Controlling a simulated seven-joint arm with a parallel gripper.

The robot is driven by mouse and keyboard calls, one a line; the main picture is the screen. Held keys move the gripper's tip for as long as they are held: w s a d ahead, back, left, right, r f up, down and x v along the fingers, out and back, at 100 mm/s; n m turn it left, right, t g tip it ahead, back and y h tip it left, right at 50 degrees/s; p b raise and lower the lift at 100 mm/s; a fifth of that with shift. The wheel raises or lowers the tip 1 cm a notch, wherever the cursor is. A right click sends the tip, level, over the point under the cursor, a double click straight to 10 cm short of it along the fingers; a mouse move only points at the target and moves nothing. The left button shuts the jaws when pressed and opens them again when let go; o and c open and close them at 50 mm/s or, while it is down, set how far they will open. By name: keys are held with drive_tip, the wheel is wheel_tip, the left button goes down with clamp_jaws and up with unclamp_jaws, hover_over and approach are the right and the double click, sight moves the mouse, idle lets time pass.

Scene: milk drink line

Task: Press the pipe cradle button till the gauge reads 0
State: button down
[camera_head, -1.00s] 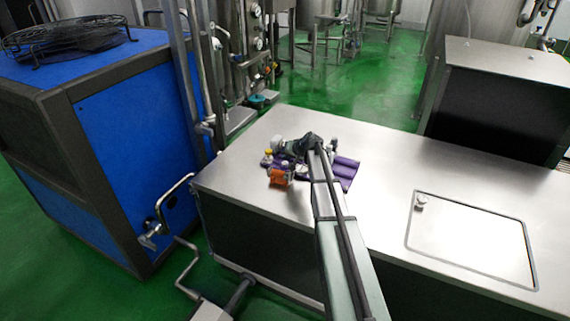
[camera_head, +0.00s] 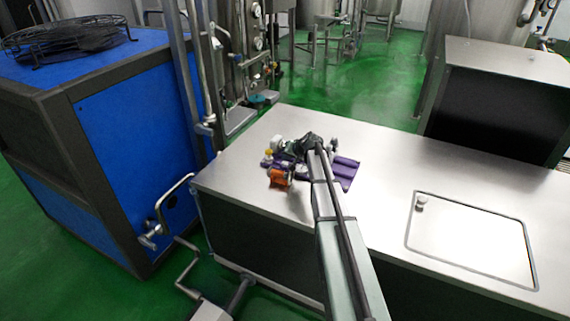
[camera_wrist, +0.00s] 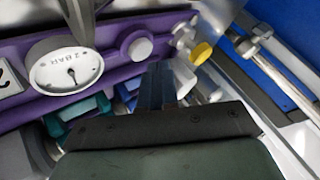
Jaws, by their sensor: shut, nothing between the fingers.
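The purple pipe cradle (camera_head: 346,172) lies on the steel worktop, partly hidden by my arm. In the wrist view its purple body (camera_wrist: 110,45) carries a round white gauge (camera_wrist: 67,70) marked BAR, with a short dark needle; the exact reading is too small to tell. A round pale grey button (camera_wrist: 140,48) sits right of the gauge. My gripper (camera_wrist: 157,68) is shut and empty, its dark fingertips just below the button in the picture; I cannot tell whether they touch it. In the head view the gripper's fingers are too small to make out.
A yellow knob (camera_wrist: 201,53) and metal fittings sit right of the button. Teal and white parts lie behind my fingers. In the head view an orange part (camera_head: 279,178) stands at the cradle's front left. The worktop (camera_head: 380,205) to the right is clear, with an inset hatch (camera_head: 470,240).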

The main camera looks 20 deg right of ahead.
sight(287, 163)
drive_tip(key=shift+f, duration=0.2)
drive_tip(key=shift+f, duration=0.2)
drive_tip(key=shift+f, duration=0.45)
idle(1.0)
drive_tip(key=shift+r, duration=0.9)
drive_tip(key=shift+r, duration=0.1)
drive_tip(key=shift+r, duration=2.4)
